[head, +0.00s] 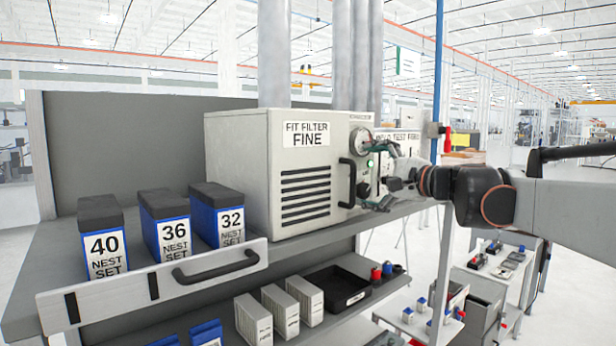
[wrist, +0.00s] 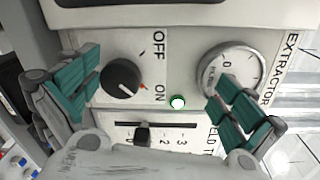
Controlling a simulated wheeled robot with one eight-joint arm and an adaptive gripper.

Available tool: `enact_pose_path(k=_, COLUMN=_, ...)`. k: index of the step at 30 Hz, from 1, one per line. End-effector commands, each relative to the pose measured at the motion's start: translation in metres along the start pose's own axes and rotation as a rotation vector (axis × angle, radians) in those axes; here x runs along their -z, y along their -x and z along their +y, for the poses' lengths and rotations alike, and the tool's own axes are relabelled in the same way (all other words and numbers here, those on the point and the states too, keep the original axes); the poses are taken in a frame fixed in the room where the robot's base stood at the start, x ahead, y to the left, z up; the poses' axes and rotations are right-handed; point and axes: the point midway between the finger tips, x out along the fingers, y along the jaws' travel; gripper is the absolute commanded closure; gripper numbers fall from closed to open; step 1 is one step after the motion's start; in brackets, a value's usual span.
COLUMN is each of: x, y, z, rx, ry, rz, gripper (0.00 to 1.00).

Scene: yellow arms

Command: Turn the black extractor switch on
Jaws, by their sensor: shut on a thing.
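The black extractor switch (wrist: 121,78) is a round knob on the cream panel, left of centre in the wrist view. The left finger is beside the knob, and the right finger overlaps the edge of the round gauge (wrist: 232,72). I see no finger closed around the knob. In the head view my gripper (head: 384,175) is at the front of the extractor box (head: 235,165), and the knob is hard to make out there.
A green-white lamp (wrist: 178,102) glows beside the switch. A black slider (wrist: 142,134) on a numbered scale sits below it. A black handle (head: 347,183) stands out from the box. Blue nest-set boxes (head: 165,225) stand on the shelf at left.

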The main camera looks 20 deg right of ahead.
Motion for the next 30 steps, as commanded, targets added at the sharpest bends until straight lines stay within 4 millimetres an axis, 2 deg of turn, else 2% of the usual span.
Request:
enact_pose_path(k=1, x=-0.001, y=0.005, z=-0.011, rx=0.017, ry=-0.013, rz=0.001, gripper=0.19)
enact_pose_path(k=5, x=-0.001, y=0.014, z=-0.01, rx=0.017, ry=-0.013, rz=0.001, gripper=0.21)
enact_pose_path(k=7, x=-0.001, y=0.019, z=-0.009, rx=0.016, ry=-0.012, rz=0.001, gripper=0.31)
enact_pose_path(k=9, x=-0.001, y=0.024, z=-0.008, rx=0.015, ry=-0.012, rz=0.0, gripper=0.46)
enact_pose_path(k=30, x=-0.002, y=0.067, z=-0.001, rx=0.011, ry=-0.01, rz=-0.002, gripper=0.46)
